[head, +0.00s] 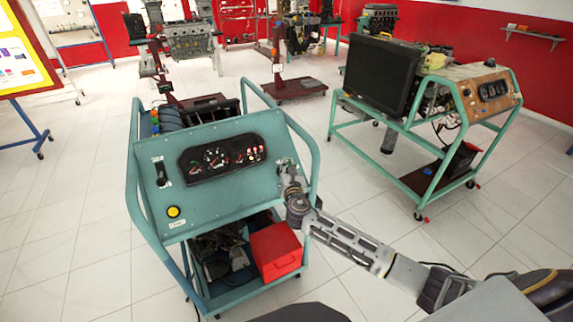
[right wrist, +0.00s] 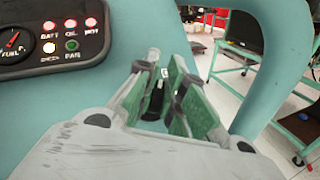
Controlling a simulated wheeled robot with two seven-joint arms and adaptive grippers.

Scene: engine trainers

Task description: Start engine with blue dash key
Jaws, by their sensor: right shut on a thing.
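The blue-green engine trainer's sloped dash panel (head: 218,155) faces me in the head view, with a black gauge cluster (head: 222,157). My right gripper (head: 287,168) is at the panel's right end, its arm coming from the lower right. In the right wrist view my right gripper (right wrist: 160,85) has its green-padded fingers closed on the key (right wrist: 155,100). Only a small dark and pale part of the key shows between the pads; its turn angle cannot be told. Red lamps marked BATT, OIL and HOT show in the cluster (right wrist: 60,30). My left gripper is not in view.
The trainer's tubular frame (head: 313,140) rises close beside my right gripper. A lever (head: 160,172) and a yellow button (head: 173,211) are on the panel's left. A red box (head: 275,252) sits on the lower shelf. Another trainer (head: 430,110) stands at the right, with open floor between.

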